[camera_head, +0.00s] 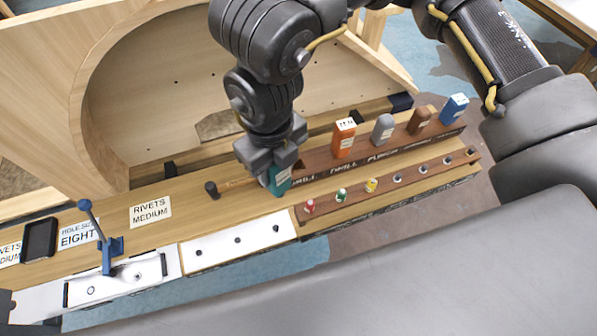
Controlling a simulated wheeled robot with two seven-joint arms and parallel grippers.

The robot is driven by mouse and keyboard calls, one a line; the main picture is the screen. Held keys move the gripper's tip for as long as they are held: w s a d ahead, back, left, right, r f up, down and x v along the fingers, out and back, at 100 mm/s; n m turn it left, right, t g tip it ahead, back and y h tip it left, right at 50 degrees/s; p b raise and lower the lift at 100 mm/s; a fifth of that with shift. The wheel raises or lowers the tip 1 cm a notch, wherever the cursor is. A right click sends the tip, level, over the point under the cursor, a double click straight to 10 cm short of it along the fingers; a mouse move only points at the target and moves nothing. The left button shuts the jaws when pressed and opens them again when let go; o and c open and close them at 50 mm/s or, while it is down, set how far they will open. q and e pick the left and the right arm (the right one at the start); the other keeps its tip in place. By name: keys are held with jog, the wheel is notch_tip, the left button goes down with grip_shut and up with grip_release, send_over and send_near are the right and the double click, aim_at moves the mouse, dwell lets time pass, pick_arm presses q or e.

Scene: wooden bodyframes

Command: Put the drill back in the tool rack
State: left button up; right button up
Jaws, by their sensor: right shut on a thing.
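My right gripper (268,160) comes down from the top of the picture and is shut on a teal drill (281,181) with a pale label. Only the drill's lower part shows; the gripper hides the rest. The drill is at the left end of the brown tool rack (318,177), whose front has white lettering. I cannot tell whether it touches the rack. An orange tool (343,140), a grey one (382,130), a brown one (420,121) and a blue one (454,109) stand upright in the rack. My left gripper is not in view.
A black-headed tool (211,189) with a wooden shaft lies left of the gripper. A lower strip (327,205) holds several small coloured pieces. A blue lever tool (108,248) stands on a white plate at left. A curved wooden frame (110,110) rises behind the bench.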

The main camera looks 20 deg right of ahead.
jog(key=w+d+f+p, duration=0.4)
jog(key=w+d+f, duration=0.3)
jog(key=w+f, duration=0.5)
jog(key=shift+d+f, duration=0.3)
jog(key=shift+f, duration=0.15)
jog(key=shift+s+f, duration=0.1)
jog(key=shift+f, duration=0.25)
jog(key=o, duration=1)
jog(key=shift+o, duration=0.9)
